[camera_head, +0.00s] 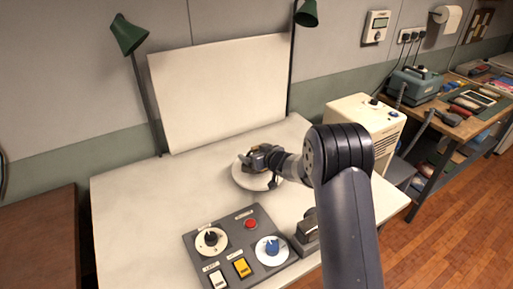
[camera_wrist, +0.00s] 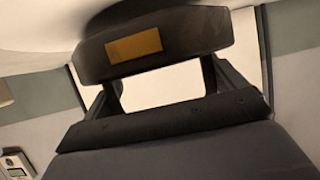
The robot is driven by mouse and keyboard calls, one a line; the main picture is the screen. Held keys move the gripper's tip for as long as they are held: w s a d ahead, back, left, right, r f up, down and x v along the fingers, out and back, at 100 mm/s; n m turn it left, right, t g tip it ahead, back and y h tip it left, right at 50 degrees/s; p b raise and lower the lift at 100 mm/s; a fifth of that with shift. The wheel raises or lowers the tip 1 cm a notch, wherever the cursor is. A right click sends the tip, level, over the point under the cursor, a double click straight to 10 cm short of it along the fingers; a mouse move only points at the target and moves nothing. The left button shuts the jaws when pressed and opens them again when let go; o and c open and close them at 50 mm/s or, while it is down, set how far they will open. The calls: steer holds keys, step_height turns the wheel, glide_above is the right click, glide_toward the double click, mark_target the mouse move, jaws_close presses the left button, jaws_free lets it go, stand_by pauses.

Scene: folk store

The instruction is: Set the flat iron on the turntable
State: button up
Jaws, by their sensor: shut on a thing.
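The flat iron (camera_head: 252,161) is a small dark thing with a brownish part, at the end of my gripper (camera_head: 264,160) in the head view. My gripper is shut on it, reaching in from the right. The round white turntable (camera_head: 240,181) lies directly under the iron on the white table; I cannot tell if they touch. In the wrist view the held iron (camera_wrist: 195,46) is a dark, rounded body with an orange patch, close to a white surface. Its far side is hidden.
A grey control panel (camera_head: 222,255) with knobs and buttons stands at the table's front, beside a small dark device (camera_head: 307,236). Two green lamps (camera_head: 129,35) flank the white backboard (camera_head: 220,90). The table's left part is clear. A cream cabinet (camera_head: 362,118) stands at right.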

steer(key=shift+w+f, duration=0.1)
steer(key=shift+f, duration=0.25)
steer(key=shift+f, duration=0.15)
steer(key=o, duration=1.7)
steer(key=shift+f, duration=0.15)
steer(key=shift+o, duration=0.2)
steer(key=b+v, duration=0.1)
steer(key=v, duration=1.1)
